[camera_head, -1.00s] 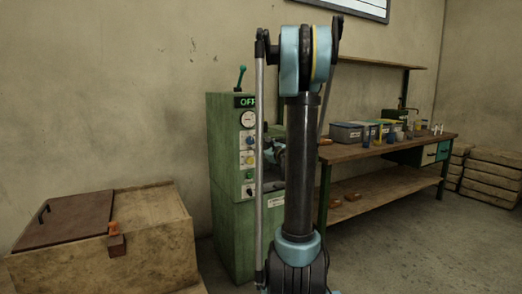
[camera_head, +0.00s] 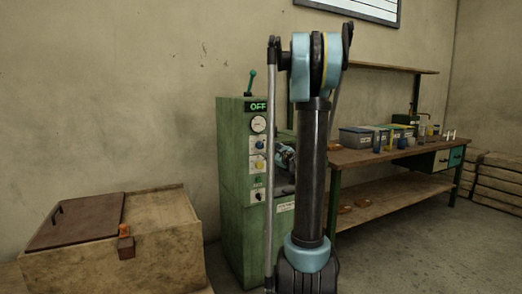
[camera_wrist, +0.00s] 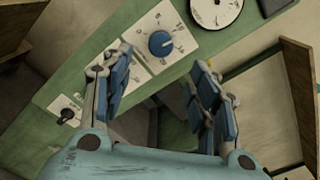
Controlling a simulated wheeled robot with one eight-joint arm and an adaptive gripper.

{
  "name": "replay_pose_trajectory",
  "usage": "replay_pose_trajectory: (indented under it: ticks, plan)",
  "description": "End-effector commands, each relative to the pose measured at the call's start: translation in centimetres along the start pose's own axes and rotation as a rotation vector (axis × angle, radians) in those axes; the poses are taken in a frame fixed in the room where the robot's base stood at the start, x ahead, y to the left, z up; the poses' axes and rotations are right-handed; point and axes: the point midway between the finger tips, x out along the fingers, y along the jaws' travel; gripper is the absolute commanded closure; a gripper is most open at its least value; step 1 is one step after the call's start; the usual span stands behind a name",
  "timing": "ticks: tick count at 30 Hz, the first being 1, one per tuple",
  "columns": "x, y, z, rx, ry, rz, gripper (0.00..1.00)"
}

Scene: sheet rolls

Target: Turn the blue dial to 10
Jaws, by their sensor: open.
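The blue dial (camera_wrist: 160,43) sits on a white scale plate (camera_wrist: 165,30) on the green machine's front, just beyond my fingertips in the wrist view. Its pointer direction and the scale numbers are too small to read surely. My gripper (camera_wrist: 165,85) is open and empty, one finger to each side below the dial, apart from it. In the head view the blue dial (camera_head: 257,145) is on the green machine (camera_head: 232,190), above a yellow dial (camera_head: 260,163). My gripper there is largely hidden behind my arm.
A round gauge (camera_wrist: 216,8) is beside the blue dial; a black knob (camera_wrist: 68,115) is at lower left. In the head view, the machine's display (camera_head: 258,106) reads OFF. A wooden box (camera_head: 120,250) stands left, a workbench (camera_head: 390,157) right.

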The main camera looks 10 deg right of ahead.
Motion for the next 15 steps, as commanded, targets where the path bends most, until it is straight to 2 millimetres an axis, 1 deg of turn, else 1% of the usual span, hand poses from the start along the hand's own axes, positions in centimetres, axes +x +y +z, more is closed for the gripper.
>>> replay_pose_trajectory:
  ticks: [1, 3, 9, 15]
  plan:
    - [1.0, 0.0, 0.1, 0.000, -0.002, 0.002, 0.46]
    - [2.2, 0.0, 0.0, 0.000, -0.001, 0.001, 0.46]
    - [5.8, 0.1, 0.1, 0.000, -0.002, 0.002, 0.46]
    - [8.8, 0.1, 0.0, 0.000, -0.001, 0.001, 0.46]
